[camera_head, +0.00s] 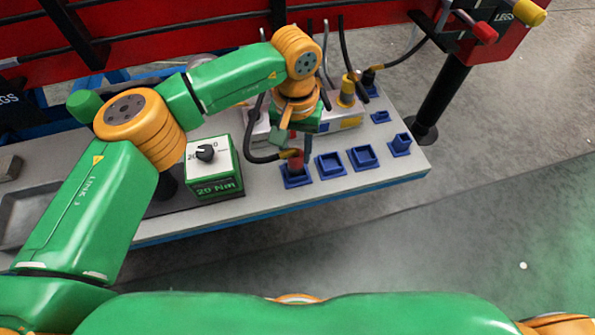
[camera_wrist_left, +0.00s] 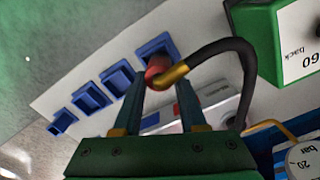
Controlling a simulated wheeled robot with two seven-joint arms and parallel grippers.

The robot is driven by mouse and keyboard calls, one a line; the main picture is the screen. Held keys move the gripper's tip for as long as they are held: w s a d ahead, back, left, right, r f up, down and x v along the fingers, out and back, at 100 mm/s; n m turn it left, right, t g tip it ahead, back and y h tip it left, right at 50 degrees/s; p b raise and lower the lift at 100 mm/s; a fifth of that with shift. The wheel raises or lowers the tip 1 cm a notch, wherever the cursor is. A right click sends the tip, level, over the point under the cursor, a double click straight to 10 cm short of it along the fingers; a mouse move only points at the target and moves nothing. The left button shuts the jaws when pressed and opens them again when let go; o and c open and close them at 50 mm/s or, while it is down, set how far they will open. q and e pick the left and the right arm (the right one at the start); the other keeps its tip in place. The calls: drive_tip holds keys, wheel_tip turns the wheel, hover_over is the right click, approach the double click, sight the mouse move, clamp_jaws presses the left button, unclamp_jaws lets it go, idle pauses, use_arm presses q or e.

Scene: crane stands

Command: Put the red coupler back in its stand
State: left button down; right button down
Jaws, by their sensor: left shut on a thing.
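The red coupler (camera_head: 297,161) has a brass elbow and a black hose. It stands over the leftmost blue stand (camera_head: 297,181) of the front row, its lower end at the opening. I cannot tell how deep it sits. My left gripper (camera_head: 288,137) reaches down from above and is shut on the coupler. In the left wrist view, the red coupler (camera_wrist_left: 157,70) shows between the tips of the left gripper (camera_wrist_left: 158,92), with the blue stand (camera_wrist_left: 152,45) right behind it. My right gripper is not in view.
More blue stands (camera_head: 330,165) (camera_head: 363,157) (camera_head: 400,145) continue to the right along the grey bench (camera_head: 270,208). A green box with a black knob (camera_head: 214,165) stands left of the coupler. A yellow coupler (camera_head: 347,90) stands behind. A black post (camera_head: 447,90) rises at the right.

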use_arm(q)
drive_tip(key=shift+f+b, duration=0.55)
drive_tip(key=shift+f, duration=0.25)
drive_tip(key=shift+c, duration=1.9)
unclamp_jaws()
drive_tip(key=shift+r, duration=0.1)
wheel_tip(320, 180, up, 5)
drive_tip(key=p, duration=0.4)
drive_tip(key=shift+r, duration=0.1)
wheel_tip(320, 180, up, 7)
